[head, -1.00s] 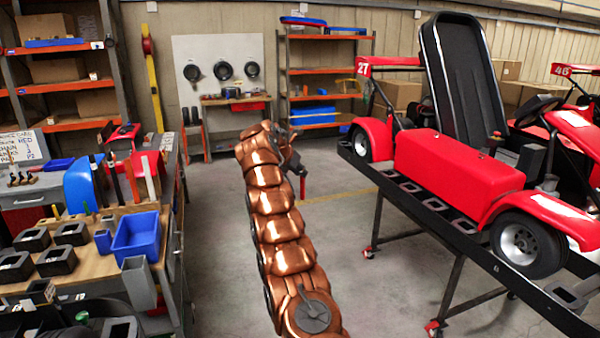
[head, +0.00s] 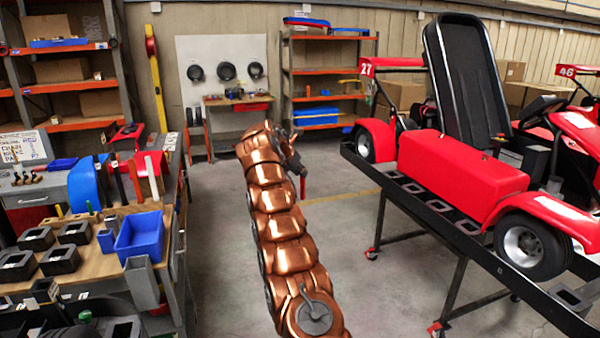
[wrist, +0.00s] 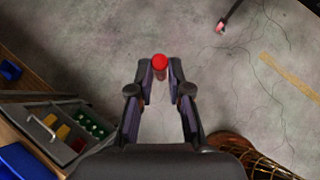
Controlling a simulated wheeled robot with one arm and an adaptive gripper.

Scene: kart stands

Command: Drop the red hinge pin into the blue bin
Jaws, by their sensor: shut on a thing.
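The red hinge pin (head: 303,187) hangs upright below my gripper (head: 298,165), over the open floor in the head view. In the wrist view my gripper (wrist: 160,75) is shut on the red hinge pin (wrist: 160,62), whose round red top shows between the fingertips. The blue bin (head: 139,252) stands on the wooden bench top at the left in the head view, well to the left of my gripper and apart from it. My arm hides part of the gripper there.
The bench (head: 100,265) also holds black square holders (head: 60,260), a smaller blue box (head: 107,240) and upright tools. A red kart (head: 460,170) sits on a stand (head: 455,225) at the right. Clear floor lies between them.

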